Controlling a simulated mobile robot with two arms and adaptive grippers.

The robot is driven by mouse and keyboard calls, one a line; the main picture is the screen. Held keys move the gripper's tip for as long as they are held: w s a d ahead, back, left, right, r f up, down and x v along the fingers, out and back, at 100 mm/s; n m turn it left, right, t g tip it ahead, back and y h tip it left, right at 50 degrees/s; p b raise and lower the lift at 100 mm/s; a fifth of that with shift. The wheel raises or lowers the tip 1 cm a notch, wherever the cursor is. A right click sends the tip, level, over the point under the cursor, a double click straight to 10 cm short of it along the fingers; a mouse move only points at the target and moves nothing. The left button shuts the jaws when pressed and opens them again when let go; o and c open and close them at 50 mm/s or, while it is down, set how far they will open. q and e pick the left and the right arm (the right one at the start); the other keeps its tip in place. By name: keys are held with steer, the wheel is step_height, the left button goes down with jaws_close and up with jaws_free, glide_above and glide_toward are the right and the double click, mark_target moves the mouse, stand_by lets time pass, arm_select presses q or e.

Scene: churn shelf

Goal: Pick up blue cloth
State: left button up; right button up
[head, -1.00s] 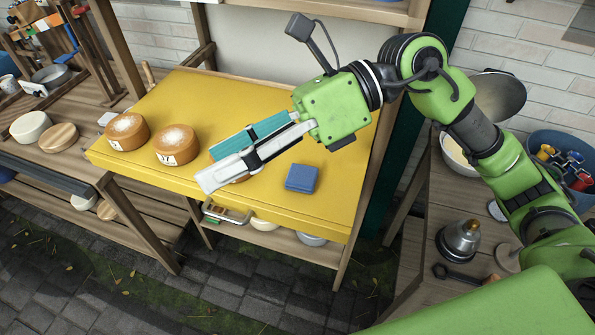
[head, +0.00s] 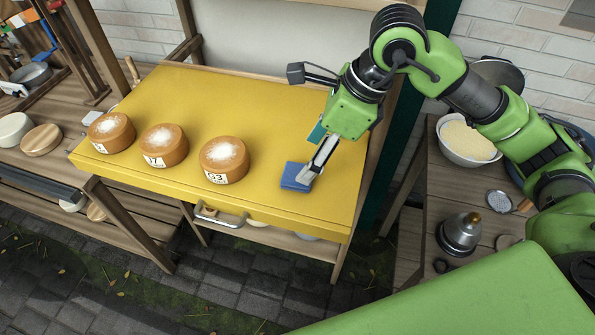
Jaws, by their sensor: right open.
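The blue cloth (head: 294,174) is a small folded square lying on the yellow table top (head: 240,105), near its front right. My right gripper (head: 306,174) reaches down from the upper right, with its light finger over the cloth's right edge. The jaws are open; a teal part shows behind the light finger. I cannot tell whether the fingertips touch the cloth. The finger hides a little of the cloth's right side. My left gripper is not in view.
Three brown cheese wheels with white tops (head: 224,160) stand in a row left of the cloth. A side table at right holds a bowl of pale grain (head: 467,140) and a metal burner-like pot (head: 461,234). The yellow top behind the cheeses is clear.

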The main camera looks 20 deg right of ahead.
mark_target(300, 170)
steer(key=p+x, duration=0.2)
steer(key=x, duration=0.2)
steer(key=shift+s+a+f, duration=0.1)
steer(key=shift+a+f, duration=0.15)
steer(key=shift+a+f+p, duration=0.15)
steer(key=shift+f+p, duration=0.15)
steer(key=shift+f, duration=0.2)
steer(key=c, duration=1)
